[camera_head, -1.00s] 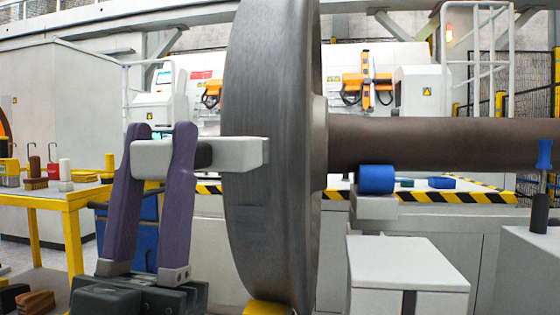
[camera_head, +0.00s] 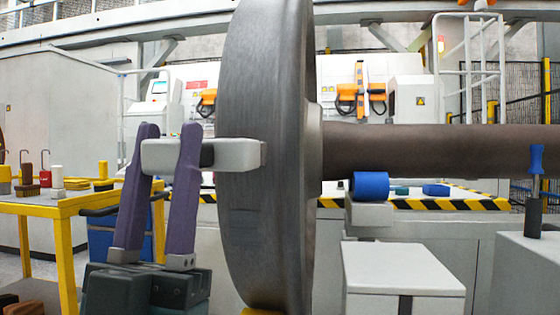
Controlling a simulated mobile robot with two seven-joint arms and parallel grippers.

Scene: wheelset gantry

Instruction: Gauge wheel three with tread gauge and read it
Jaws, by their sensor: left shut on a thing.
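A large dark grey steel wheel (camera_head: 262,230) stands upright in the middle of the head view, with a brown axle (camera_head: 430,148) running from it to the right. My left gripper (camera_head: 178,155) has two purple fingers and is shut on the light grey tread gauge (camera_head: 234,154). The gauge lies level, its right end at the wheel's rim. I cannot tell whether it touches the tread. No reading can be made out. My right gripper is not in view.
A yellow table (camera_head: 62,210) with several small tools stands at left, a blue bin (camera_head: 105,237) beside it. A blue roller (camera_head: 370,186) sits under the axle. A grey box (camera_head: 403,270) and a blue-handled tool (camera_head: 536,165) are at right.

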